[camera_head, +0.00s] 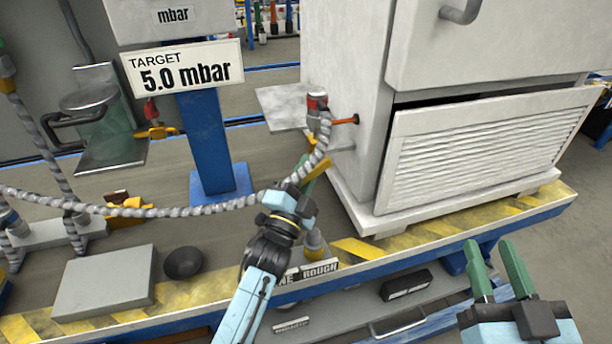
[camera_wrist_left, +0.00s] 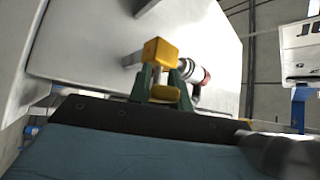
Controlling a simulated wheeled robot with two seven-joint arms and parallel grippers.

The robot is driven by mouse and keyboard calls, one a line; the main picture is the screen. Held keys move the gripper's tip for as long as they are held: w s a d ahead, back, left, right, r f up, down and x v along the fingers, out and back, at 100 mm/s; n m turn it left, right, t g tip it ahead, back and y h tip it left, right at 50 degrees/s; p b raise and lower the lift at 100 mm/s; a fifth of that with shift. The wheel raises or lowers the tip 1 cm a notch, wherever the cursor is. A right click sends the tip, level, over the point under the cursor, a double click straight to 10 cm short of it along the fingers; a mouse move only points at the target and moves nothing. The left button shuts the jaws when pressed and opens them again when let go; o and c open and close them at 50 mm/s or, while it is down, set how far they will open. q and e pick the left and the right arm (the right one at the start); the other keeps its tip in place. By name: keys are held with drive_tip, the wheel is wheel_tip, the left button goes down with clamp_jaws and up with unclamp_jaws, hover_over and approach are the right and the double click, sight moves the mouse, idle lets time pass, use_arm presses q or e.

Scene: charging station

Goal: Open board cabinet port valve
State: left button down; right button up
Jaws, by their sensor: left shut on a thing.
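The board cabinet (camera_head: 345,95) is a white box with a louvred lower panel. Its port, with a red and grey fitting (camera_head: 317,103) and braided hose, is on the left side. My left gripper (camera_head: 316,172) is just below that port, its fingers partly hidden by my wrist. In the left wrist view the green fingers sit on either side of a yellow valve handle (camera_wrist_left: 161,52), shut on it. The fitting (camera_wrist_left: 190,72) is right behind the handle. My right gripper (camera_head: 498,272) is open and empty at lower right, apart from the cabinet.
The grey braided hose (camera_head: 170,212) runs left from near my left wrist. A blue post (camera_head: 207,140) carries a "TARGET 5.0 mbar" sign (camera_head: 187,67). A yellow-striped platform edge (camera_head: 440,235) runs along the front.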

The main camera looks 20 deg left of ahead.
use_arm(q)
drive_tip(key=shift+d+f+n+t+b, duration=0.1)
drive_tip(key=shift+f+n+t+b, duration=0.05)
drive_tip(key=shift+n+t+b, duration=0.2)
use_arm(e)
drive_tip(key=shift+s+a+r+t+y, duration=0.15)
drive_tip(key=shift+s+r+t, duration=0.15)
drive_tip(key=shift+r+t, duration=0.55)
drive_tip(key=shift+s+r+t+y, duration=0.2)
drive_tip(key=shift+r+t, duration=0.35)
drive_tip(key=shift+r, duration=0.45)
use_arm(q)
drive_tip(key=c, duration=1.3)
unclamp_jaws()
use_arm(e)
drive_tip(key=shift+s, duration=0.1)
